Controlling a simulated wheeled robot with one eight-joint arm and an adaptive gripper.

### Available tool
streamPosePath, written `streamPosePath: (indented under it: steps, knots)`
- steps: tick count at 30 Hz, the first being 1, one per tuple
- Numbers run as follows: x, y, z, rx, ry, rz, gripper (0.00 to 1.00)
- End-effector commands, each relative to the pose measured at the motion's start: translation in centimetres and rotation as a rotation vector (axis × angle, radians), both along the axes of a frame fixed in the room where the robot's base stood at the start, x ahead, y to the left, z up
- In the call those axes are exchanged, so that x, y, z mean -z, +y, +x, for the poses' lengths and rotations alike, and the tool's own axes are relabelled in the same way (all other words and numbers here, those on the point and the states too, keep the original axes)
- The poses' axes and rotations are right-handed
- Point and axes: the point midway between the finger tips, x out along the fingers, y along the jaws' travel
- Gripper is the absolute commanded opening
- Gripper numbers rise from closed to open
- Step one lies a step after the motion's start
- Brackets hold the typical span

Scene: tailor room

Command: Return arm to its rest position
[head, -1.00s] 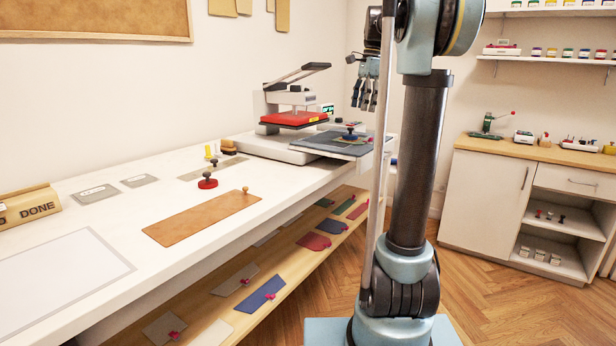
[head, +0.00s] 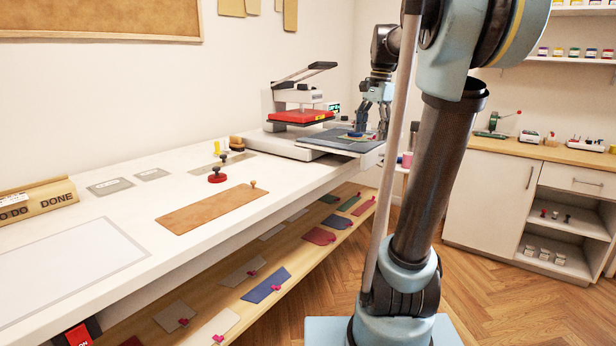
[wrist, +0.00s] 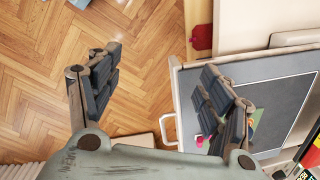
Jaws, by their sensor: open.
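My gripper (head: 373,118) is in the head view at the right end of the white table, by the heat press. Its fingers point down, spread apart with nothing between them. In the wrist view my gripper (wrist: 150,95) shows two dark, parted fingers. The left finger is over the wood floor. The right finger is over the press's dark lower plate (wrist: 265,95). A small green piece with a coloured pattern (wrist: 255,122) lies on that plate, partly hidden by the right finger. My arm rises at the right of the head view.
The heat press (head: 300,115) stands open, its red upper plate raised. The white table (head: 100,240) holds a brown leather piece (head: 205,210), a red-based stamp (head: 217,176) and a DONE holder (head: 40,200). A shelf below holds coloured pieces. Floor (head: 490,290) is clear right of my arm.

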Motion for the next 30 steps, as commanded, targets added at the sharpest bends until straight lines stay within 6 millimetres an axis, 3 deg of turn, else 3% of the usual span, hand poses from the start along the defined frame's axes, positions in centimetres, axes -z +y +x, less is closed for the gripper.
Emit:
streamPosePath:
  steps: [3, 11, 18, 24, 30]
  knots:
    - [2.8, 0.4, -3.4, -0.117, -0.028, -0.019, 0.72]
    - [9.5, 0.9, -10.2, -0.382, -0.088, -0.067, 0.72]
    - [16.6, 1.1, -16.2, -0.626, -0.135, -0.118, 0.72]
    - [22.9, 1.0, -20.6, -0.823, -0.168, -0.164, 0.72]
    - [27.4, 0.9, -23.3, -0.960, -0.188, -0.199, 0.72]
